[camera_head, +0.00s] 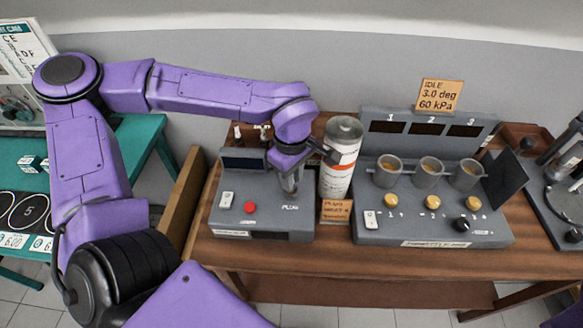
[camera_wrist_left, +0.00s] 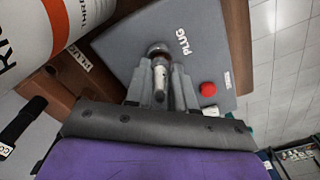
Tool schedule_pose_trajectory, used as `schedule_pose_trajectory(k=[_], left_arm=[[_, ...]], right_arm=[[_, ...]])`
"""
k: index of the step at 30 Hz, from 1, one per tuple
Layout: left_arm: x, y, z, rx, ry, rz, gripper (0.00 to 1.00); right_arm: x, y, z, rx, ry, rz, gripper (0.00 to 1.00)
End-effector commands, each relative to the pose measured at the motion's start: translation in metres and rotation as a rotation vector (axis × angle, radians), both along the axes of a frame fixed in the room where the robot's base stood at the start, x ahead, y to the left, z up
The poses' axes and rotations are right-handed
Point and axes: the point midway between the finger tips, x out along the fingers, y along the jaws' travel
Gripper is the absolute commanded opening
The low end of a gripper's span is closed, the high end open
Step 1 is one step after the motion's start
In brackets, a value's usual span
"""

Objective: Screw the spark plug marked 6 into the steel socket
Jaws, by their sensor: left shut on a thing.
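My left gripper (camera_head: 291,188) points down over the grey plug tester box (camera_head: 262,215), at its right side by the "PLUG" label. In the left wrist view the gripper (camera_wrist_left: 161,88) is shut on a slim pale spark plug (camera_wrist_left: 160,80). The plug's far end meets the round steel socket (camera_wrist_left: 158,50) in the box top. I cannot tell how deep the plug sits in it. No number 6 is readable on the plug. The fingers hide much of the plug and socket in the head view. My right gripper is out of view.
A white and orange cylinder (camera_head: 341,160) stands close to the right of the gripper, behind a small tan sign (camera_head: 336,211). The throttle box (camera_head: 420,225) with several knobs and cups is further right. A red button (camera_head: 250,207) is on the tester's left part.

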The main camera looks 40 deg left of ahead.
Motion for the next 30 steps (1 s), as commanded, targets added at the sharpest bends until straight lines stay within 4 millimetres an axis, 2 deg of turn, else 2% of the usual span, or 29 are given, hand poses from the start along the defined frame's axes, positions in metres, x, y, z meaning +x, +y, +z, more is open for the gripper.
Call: schedule_pose_trajectory(k=[1, 22, 28, 30], left_arm=[[0.0, 0.0, 0.004, 0.0, 0.001, -0.016, 0.0], [-0.001, 0.0, 0.003, 0.0, 0.001, -0.262, 0.0], [-0.001, 0.0, 0.001, 0.0, -0.001, -0.432, 0.0], [-0.001, 0.0, 0.001, 0.0, -0.001, -0.556, 0.0]], right_arm=[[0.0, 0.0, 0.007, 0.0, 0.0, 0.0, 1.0], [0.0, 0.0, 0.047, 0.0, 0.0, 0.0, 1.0], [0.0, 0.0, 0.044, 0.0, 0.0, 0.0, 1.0], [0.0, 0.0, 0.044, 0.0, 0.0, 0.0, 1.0]])
